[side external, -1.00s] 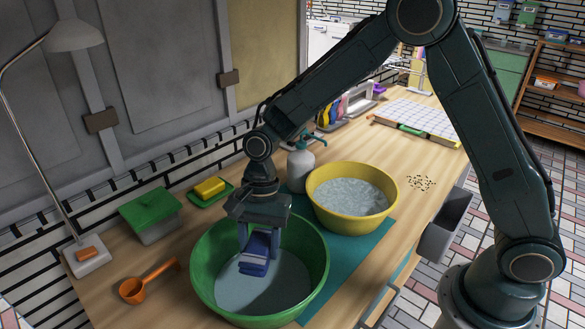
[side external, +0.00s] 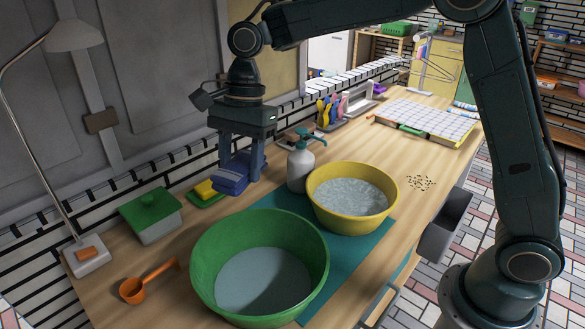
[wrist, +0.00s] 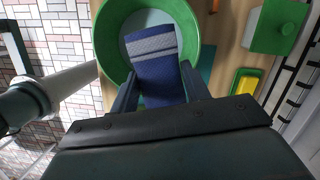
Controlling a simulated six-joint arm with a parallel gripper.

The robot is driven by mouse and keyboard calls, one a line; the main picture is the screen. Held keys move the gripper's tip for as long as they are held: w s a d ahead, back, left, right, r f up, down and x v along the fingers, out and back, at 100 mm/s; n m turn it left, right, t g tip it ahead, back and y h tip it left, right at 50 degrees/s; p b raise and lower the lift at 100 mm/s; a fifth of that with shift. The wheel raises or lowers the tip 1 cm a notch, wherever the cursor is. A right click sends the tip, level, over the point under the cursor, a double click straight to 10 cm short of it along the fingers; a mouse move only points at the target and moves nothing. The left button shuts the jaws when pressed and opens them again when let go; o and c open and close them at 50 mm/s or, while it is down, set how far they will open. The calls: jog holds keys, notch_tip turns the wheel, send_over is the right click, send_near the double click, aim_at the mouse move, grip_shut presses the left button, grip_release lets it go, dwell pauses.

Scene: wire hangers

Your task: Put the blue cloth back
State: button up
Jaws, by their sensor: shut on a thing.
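The blue cloth (side external: 229,182), folded with pale stripes, hangs between the fingers of my gripper (side external: 242,172). My gripper is shut on it and holds it up, clear of the green basin (side external: 205,270). In the side view the cloth partly covers the yellow sponge behind it. In the wrist view the cloth (wrist: 155,65) extends from between the two fingers, with the green basin (wrist: 190,20) beyond. The green basin holds greyish water.
A yellow basin (side external: 320,205) of water and a soap pump bottle (side external: 300,168) stand to the right. The yellow sponge (side external: 205,189), green lidded box (side external: 152,212), orange scoop (side external: 132,290) and lamp (side external: 88,262) are left. A rack with coloured cloths (side external: 328,112) stands farther back.

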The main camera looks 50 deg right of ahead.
jog(key=w+d+m+t, duration=0.1)
jog(key=w+d+m, duration=0.35)
jog(key=w, duration=0.35)
jog(key=w+d+m+t, duration=0.2)
jog(key=w+d+m, duration=0.2)
jog(key=w+m, duration=0.3)
send_over(234, 212)
jog(key=shift+m+h, duration=0.3)
jog(key=shift+m, duration=0.05)
jog(key=shift+s+d+f, duration=0.15)
jog(key=shift+f, duration=0.7)
jog(key=shift+s+d+f, duration=0.1)
jog(key=shift+s+f, duration=0.05)
jog(key=shift+f, duration=0.75)
jog(key=shift+s+d+f, duration=0.15)
jog(key=shift+f, duration=0.7)
notch_tip(234, 212, down, 16)
jog(key=shift+r, duration=0.15)
jog(key=shift+f, duration=2.15)
jog(key=shift+f, duration=0.45)
